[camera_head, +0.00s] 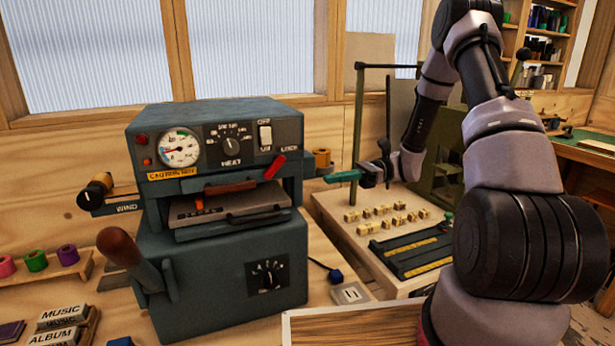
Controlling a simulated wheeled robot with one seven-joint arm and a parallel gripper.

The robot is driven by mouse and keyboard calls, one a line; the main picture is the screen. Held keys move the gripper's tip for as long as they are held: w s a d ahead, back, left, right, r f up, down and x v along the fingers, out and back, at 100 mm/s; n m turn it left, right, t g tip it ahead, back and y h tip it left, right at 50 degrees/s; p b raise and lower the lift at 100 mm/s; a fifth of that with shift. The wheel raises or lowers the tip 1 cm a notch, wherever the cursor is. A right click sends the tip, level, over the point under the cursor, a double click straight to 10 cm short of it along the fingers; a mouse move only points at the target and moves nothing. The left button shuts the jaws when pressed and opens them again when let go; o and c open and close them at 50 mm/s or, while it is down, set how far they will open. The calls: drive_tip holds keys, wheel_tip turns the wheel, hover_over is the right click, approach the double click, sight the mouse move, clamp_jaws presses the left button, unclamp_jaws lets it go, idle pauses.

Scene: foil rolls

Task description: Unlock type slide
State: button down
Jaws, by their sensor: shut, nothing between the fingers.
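The teal-grey stamping machine (215,235) stands on the bench left of centre. A red lever (275,166) sticks up at a slant from its right front, below a label that seems to read LOCK. The type slide (230,204) looks like the flat grey plate in the machine's opening, with a dark red handle (230,186) just above it. My gripper (328,178) is right of the machine, with its green fingers shut and empty. It points left towards the lever, and a gap shows between them.
A gauge (179,147), a heat dial (231,143) and a switch (265,135) are on the machine's face. A brown-knobbed lever (118,246) stands at its left. Type blocks (384,216) and a green-black rack (412,251) lie on a board at right. A post (357,125) rises behind my gripper.

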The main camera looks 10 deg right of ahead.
approach(271, 178)
drive_tip(key=a+f, duration=0.2)
drive_tip(key=a, duration=0.1)
drive_tip(key=shift+s+f, duration=0.35)
drive_tip(key=shift+s+a+r, duration=0.2)
drive_tip(key=shift+a+r, duration=0.5)
drive_tip(key=shift+r, duration=0.25)
drive_tip(key=shift+a+r, duration=0.4)
drive_tip(key=shift+a, duration=0.05)
drive_tip(key=shift+s+a+f+g+y, duration=0.1)
drive_tip(key=shift+a+g+y, duration=0.05)
drive_tip(key=shift+y, duration=0.35)
drive_tip(key=shift+s+a+f+g+y, duration=0.1)
drive_tip(key=shift+a+g+y, duration=0.05)
drive_tip(key=shift+y, duration=0.35)
drive_tip(key=shift+a+y, duration=0.15)
drive_tip(key=shift+y, duration=0.25)
drive_tip(key=shift+s+a+f, duration=0.1)
drive_tip(key=shift+a, duration=0.45)
drive_tip(key=shift+f, duration=0.1)
